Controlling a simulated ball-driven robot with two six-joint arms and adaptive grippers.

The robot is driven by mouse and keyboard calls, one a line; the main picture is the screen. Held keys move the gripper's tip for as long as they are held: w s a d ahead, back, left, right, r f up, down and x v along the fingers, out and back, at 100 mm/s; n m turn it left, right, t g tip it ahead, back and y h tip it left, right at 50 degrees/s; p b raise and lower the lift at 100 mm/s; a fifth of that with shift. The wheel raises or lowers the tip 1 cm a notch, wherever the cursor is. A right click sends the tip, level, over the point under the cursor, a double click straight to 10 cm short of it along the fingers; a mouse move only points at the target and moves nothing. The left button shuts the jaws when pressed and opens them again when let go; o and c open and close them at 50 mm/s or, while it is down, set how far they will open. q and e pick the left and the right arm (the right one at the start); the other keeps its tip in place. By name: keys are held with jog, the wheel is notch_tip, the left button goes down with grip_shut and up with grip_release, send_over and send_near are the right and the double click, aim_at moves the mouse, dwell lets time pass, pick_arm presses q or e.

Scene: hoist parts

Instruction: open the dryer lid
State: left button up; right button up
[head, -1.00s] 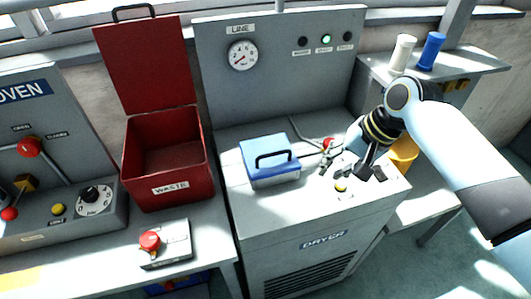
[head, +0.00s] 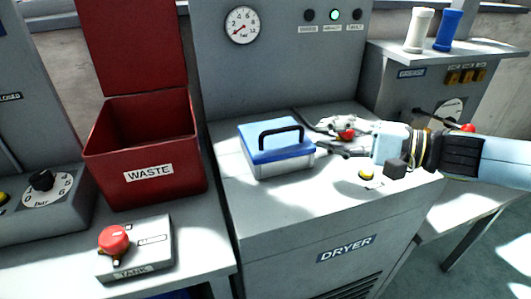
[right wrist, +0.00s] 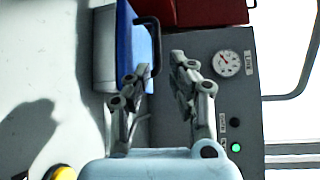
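The dryer lid (head: 265,136) is blue with a black loop handle (head: 281,135). It sits shut on a small pale box on top of the dryer (head: 270,222). My right gripper (head: 327,140) is just right of the lid, low over the dryer top, with its fingers apart and pointing at the handle. In the right wrist view, the handle (right wrist: 154,45) lies just beyond the open, empty fingertips (right wrist: 155,68). I see no contact with it. My left gripper is not in view.
A red-knobbed lever (head: 347,135) lies close behind my right gripper. A yellow button (head: 366,174) is in front of it. The open red waste bin (head: 148,190) stands left of the dryer. White and blue spools (head: 443,30) stand at the back right.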

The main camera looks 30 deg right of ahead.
aim_at(282, 132)
jog(key=b+x, duration=0.1)
jog(key=b, duration=0.1)
jog(key=b+x, duration=0.1)
jog(key=x, duration=0.1)
jog(key=b+x, duration=0.2)
jog(key=shift+s+f+b, duration=0.15)
jog(key=shift+f+b, duration=0.2)
jog(key=shift+f, duration=0.05)
jog(key=shift+w+a+r, duration=0.2)
jog(key=shift+w+a, duration=0.25)
jog(key=shift+w, duration=0.25)
jog(key=shift+p+x, duration=0.75)
jog(key=shift+x, duration=1.15)
jog(key=shift+w+a+f, duration=0.1)
jog(key=shift+f, duration=0.05)
grip_shut()
